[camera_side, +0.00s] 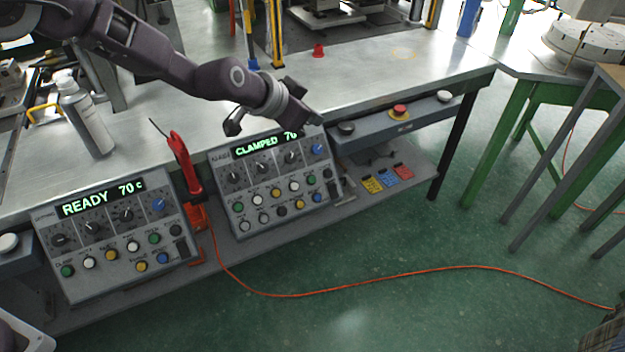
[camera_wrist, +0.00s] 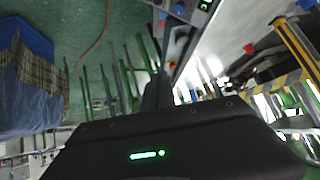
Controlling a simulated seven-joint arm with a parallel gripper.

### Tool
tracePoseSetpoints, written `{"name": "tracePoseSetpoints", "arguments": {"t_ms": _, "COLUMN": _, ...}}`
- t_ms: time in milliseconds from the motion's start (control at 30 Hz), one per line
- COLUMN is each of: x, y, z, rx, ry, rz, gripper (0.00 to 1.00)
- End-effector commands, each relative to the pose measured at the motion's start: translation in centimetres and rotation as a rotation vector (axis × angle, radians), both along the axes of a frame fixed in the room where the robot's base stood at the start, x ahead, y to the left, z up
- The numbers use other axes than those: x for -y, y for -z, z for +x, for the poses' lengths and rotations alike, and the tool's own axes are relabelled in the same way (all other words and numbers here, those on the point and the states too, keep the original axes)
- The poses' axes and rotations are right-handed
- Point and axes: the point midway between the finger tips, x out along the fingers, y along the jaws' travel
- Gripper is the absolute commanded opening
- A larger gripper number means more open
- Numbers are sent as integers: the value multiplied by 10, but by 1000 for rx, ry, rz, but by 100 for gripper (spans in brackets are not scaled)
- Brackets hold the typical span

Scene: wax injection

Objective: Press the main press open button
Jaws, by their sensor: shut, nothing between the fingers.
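The right control panel (camera_side: 268,180) shows a green CLAMPED display (camera_side: 268,147), partly covered by my arm, above knobs and rows of coloured buttons. The left control panel (camera_side: 115,235) shows READY 70 c, with similar knobs and buttons. I cannot read which button is the press open one. My gripper (camera_side: 232,127) is shut and empty, close to the top edge of the right panel. In the wrist view its dark fingers (camera_wrist: 157,92) point up the picture, and a panel corner (camera_wrist: 195,10) with small buttons shows at the top. Contact with any button is not visible.
A red-handled tool (camera_side: 182,163) stands between the panels. A grey bar (camera_side: 390,121) with a red button (camera_side: 399,111) lies right of the panels. An orange cable (camera_side: 380,278) crosses the green floor.

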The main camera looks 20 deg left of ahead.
Motion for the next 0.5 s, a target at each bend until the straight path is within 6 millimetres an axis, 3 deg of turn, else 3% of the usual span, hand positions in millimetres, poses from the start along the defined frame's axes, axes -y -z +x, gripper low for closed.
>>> {"name": "tracePoseSetpoints", "arguments": {"t_ms": 33, "x": 9, "y": 25, "z": 6, "rx": 4, "ry": 5, "rz": 7, "gripper": 0}}
{"name": "tracePoseSetpoints", "arguments": {"t_ms": 300, "x": 33, "y": 146, "z": 26, "rx": 71, "ry": -9, "rz": 71, "gripper": 0}}
{"name": "tracePoseSetpoints", "arguments": {"t_ms": 400, "x": 34, "y": 177, "z": 25, "rx": 87, "ry": -19, "rz": 95, "gripper": 0}}
{"name": "tracePoseSetpoints", "arguments": {"t_ms": 500, "x": 34, "y": 196, "z": 24, "rx": 96, "ry": -26, "rz": 112, "gripper": 0}}
